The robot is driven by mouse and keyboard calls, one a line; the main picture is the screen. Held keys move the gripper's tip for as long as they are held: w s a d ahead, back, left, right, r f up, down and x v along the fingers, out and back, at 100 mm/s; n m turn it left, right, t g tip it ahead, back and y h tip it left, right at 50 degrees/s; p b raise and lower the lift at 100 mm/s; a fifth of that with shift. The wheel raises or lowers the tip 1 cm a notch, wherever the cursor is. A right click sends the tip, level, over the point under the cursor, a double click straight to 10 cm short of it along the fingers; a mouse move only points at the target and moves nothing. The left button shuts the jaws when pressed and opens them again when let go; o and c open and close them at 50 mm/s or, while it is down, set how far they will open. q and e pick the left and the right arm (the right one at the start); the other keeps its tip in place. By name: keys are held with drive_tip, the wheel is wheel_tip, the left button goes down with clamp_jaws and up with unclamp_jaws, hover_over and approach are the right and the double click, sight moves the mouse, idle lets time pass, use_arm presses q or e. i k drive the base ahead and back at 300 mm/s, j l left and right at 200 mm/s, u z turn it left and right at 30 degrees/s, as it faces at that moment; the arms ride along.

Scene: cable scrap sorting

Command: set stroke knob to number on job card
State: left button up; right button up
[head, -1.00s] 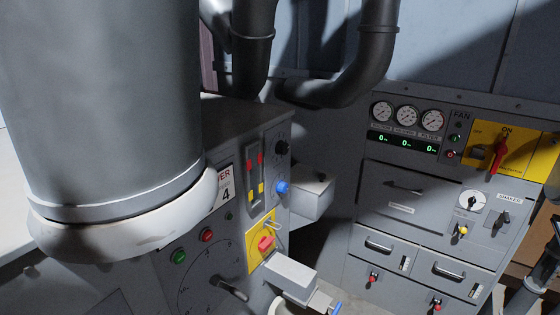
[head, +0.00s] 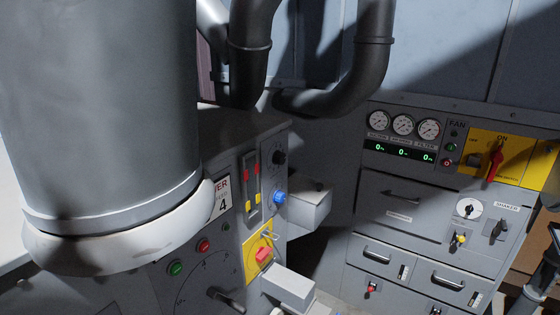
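A card (head: 222,197) on the left machine's front is partly covered by a large grey cylinder; the letters "TER" and the number 4 show on it. Below it, low on the same panel, is a dark knob (head: 225,298) with a bar handle that slants down to the right. A round printed scale surrounds it, cut off by the bottom edge. I take it for the stroke knob, but its label and scale numbers are too small or dim to read.
Green (head: 176,268) and red (head: 203,245) buttons, a red switch on a yellow plate (head: 258,257) and a jutting grey box (head: 288,287) surround the knob. A fan cabinet (head: 400,205) stands at right.

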sight(279, 158)
drive_tip(key=i+l+u, duration=1.25)
drive_tip(key=k+l, duration=0.05)
drive_tip(key=k, duration=0.05)
